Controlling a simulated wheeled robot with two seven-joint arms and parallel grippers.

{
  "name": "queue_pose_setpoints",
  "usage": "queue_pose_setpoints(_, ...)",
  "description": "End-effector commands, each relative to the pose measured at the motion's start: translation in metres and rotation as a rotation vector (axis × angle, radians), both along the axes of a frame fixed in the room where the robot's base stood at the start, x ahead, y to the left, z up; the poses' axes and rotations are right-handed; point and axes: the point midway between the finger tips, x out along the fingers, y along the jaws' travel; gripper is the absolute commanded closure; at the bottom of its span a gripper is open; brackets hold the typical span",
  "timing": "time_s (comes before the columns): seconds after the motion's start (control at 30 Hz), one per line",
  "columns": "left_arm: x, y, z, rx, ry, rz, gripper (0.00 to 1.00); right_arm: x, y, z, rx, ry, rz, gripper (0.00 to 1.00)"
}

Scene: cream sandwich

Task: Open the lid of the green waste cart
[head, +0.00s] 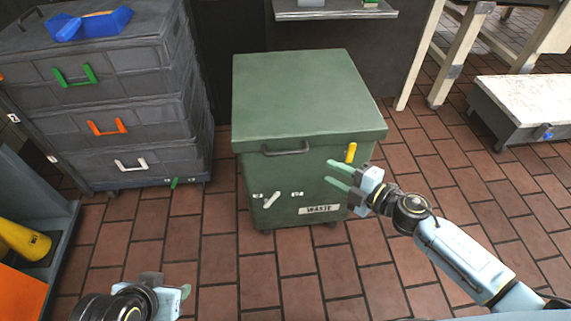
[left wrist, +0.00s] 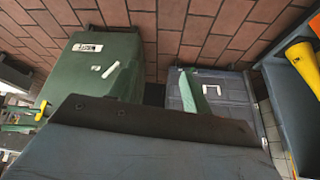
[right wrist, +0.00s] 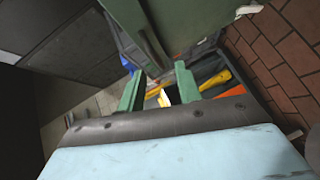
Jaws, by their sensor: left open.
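The green waste cart (head: 290,185) stands in the middle of the head view with its lid (head: 300,95) lying shut on top. A dark bar handle (head: 286,152) sits at the lid's front edge. It also shows in the right wrist view (right wrist: 152,48). A yellow handle (head: 351,152) is at the cart's front right. My right gripper (head: 330,173) is open and empty in front of the cart's right part, its fingers pointing left, below the yellow handle. My left gripper (head: 186,291) is open at the bottom left, apart from the cart; it also shows in the left wrist view (left wrist: 198,92).
A grey drawer unit (head: 110,95) with coloured handles stands left of the cart, a blue tray (head: 90,24) on top. A shelf (head: 335,14) is behind the cart. A low white-topped platform (head: 530,100) is at the right. The brick floor (head: 300,270) in front is clear.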

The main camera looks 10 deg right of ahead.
Motion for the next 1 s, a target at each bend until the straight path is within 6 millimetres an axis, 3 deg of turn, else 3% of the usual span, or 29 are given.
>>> queue_pose_setpoints(0.13,-0.005,0.001,0.02,-0.005,-0.028,0.002,0.51,-0.003,0.014,0.012,-0.052,-0.077,0.087,0.66)
queue_pose_setpoints(0.33,0.001,-0.002,0.031,-0.016,-0.076,-0.002,0.51,0.003,0.026,0.016,-0.065,-0.1,0.112,0.66)
queue_pose_setpoints(0.57,0.031,-0.015,0.046,-0.06,-0.265,-0.021,0.51,0.032,0.055,0.01,-0.064,-0.1,0.111,0.66)
queue_pose_setpoints(1.0,0.081,-0.042,0.102,-0.172,-0.694,-0.057,0.51,0.075,0.099,-0.001,-0.064,-0.097,0.109,0.66)
